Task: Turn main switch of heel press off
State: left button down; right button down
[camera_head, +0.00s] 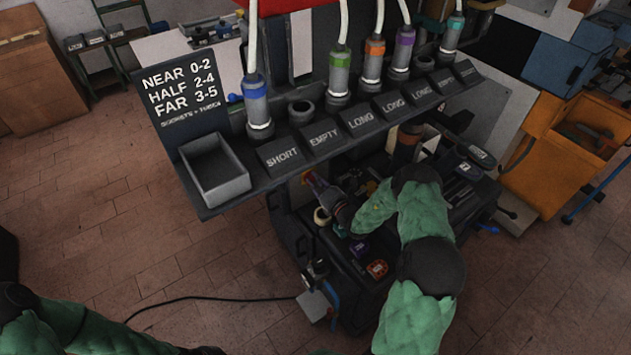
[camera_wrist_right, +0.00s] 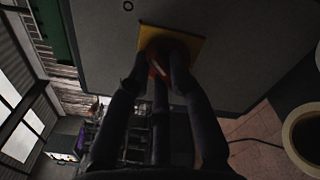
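The main switch shows in the right wrist view as a dark red knob (camera_wrist_right: 157,67) on a yellow plate (camera_wrist_right: 197,45), fixed to a grey panel. My right gripper (camera_wrist_right: 159,66) reaches to it, its dark fingers converging around the knob. The fingertips hide most of the knob, so its turn position and whether they press on it cannot be told. In the head view, my right gripper (camera_head: 323,188) is at the left side of the press, below the label shelf, and the switch is mostly hidden. My left gripper is out of view; only my left arm shows at the lower left.
A dark shelf (camera_head: 330,143) with labelled slots and several cable-topped tools lies just above my right gripper. A grey bin (camera_head: 217,180) is on its left end. A black cable (camera_head: 215,298) runs over the brick floor. The floor at left is mostly clear.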

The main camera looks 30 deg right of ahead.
dwell(0.4)
jog(key=n, duration=0.4)
jog(key=shift+a+p, duration=0.15)
jog(key=shift+p, duration=0.2)
jog(key=n, duration=0.4)
jog(key=shift+a+f+n, duration=0.1)
jog(key=shift+a+n, duration=0.05)
jog(key=shift+n, duration=0.15)
jog(key=n, duration=0.4)
jog(key=shift+a+f+n, duration=0.1)
jog(key=shift+n, duration=0.2)
jog(key=n, duration=0.4)
jog(key=shift+f+n, duration=0.15)
jog(key=shift+n, duration=0.15)
jog(key=c, duration=1.1)
grip_release()
